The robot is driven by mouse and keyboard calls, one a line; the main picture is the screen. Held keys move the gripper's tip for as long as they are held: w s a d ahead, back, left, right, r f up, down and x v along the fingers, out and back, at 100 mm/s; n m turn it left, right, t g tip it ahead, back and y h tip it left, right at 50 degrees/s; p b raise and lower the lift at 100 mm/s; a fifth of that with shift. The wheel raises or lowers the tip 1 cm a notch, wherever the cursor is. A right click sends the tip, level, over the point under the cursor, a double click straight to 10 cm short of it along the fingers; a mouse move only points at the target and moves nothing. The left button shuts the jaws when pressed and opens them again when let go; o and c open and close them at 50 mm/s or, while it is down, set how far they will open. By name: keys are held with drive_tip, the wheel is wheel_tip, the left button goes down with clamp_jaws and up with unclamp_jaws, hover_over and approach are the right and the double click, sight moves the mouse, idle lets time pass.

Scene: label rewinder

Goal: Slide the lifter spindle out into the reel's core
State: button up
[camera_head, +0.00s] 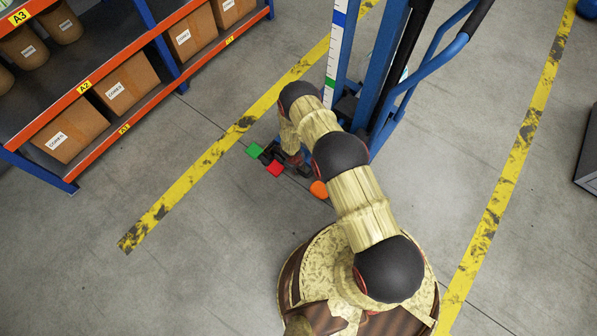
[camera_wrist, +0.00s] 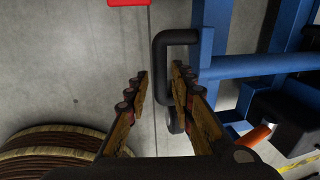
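The lifter (camera_head: 372,75) is a blue frame with a mast at the top centre of the head view, and its blue bars (camera_wrist: 245,67) show at the right of the wrist view. A black loop handle (camera_wrist: 162,50) is in the middle of the wrist view, beside a blue bar. My gripper (camera_wrist: 160,72) is open, with one side of the loop between its fingers in the picture; I cannot tell its depth or any contact. An orange round part (camera_head: 318,188) shows beside my arm, and an orange cylinder (camera_wrist: 254,136) at the wrist view's right. I cannot identify the spindle or a reel.
A green plate (camera_head: 254,149) and a red plate (camera_head: 275,169) are near my gripper. A rack (camera_head: 150,45) with cardboard boxes stands at upper left. Yellow floor stripes (camera_head: 190,183) run on both sides. A grey object (camera_head: 588,160) is at the right edge. The lower-left floor is clear.

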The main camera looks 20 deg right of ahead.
drive_tip(key=shift+w+d+f+b, duration=0.1)
drive_tip(key=shift+f+b, duration=0.15)
drive_tip(key=shift+f, duration=0.45)
drive_tip(key=shift+w+d+f+b, duration=0.1)
drive_tip(key=shift+f+b, duration=0.1)
drive_tip(key=shift+f, duration=0.45)
drive_tip(key=shift+c, duration=0.8)
drive_tip(key=c, duration=0.4)
clamp_jaws()
